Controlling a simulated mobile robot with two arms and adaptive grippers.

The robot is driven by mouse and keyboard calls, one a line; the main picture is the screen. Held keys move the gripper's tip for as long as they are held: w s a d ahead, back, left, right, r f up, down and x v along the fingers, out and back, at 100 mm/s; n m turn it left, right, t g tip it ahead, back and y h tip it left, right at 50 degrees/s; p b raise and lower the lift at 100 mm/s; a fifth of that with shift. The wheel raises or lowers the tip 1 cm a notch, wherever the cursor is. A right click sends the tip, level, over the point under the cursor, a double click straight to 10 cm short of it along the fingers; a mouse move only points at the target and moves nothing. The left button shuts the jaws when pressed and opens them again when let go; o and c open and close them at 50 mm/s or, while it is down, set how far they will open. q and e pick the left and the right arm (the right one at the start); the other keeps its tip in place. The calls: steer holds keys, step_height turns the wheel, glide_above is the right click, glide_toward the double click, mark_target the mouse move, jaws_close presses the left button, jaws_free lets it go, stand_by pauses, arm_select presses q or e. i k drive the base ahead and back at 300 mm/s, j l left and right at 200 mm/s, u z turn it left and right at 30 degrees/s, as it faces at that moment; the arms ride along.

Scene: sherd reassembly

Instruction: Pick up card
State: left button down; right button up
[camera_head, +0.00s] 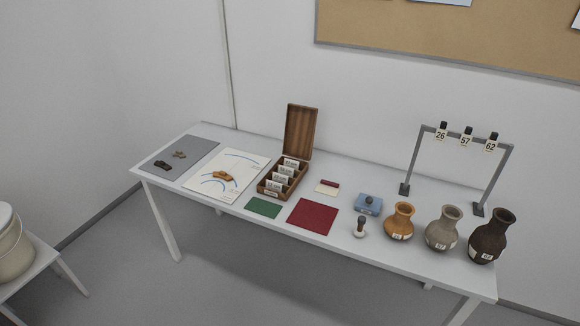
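Several white cards (285,172) stand in the open wooden box (268,188), whose lid is raised at the back. A separate small card (325,190), cream with a dark red band along its far edge, lies flat on the table right of the box. Three more small cards with the numbers 26 (440,135), 57 (465,142) and 62 (490,147) hang from clips on a grey frame at the back right. The writing on the box cards is too small to read. Neither of my grippers shows in the head view.
The white table (400,261) holds a grey mat (195,150) with dark sherds, a white sheet (232,160) with blue arcs and an orange sherd, a green mat (264,208), a red mat (312,216), a blue pad (372,209), a stamp (360,229) and three vases (442,232).

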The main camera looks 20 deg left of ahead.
mark_target(277, 178)
steer(key=i+j, duration=0.15)
steer(key=j, duration=0.2)
steer(key=i+j, duration=0.15)
steer(key=j, duration=0.2)
steer(key=i+j+z, duration=0.1)
steer(key=j, duration=0.25)
steer(key=i+j, duration=0.2)
steer(key=j, duration=0.15)
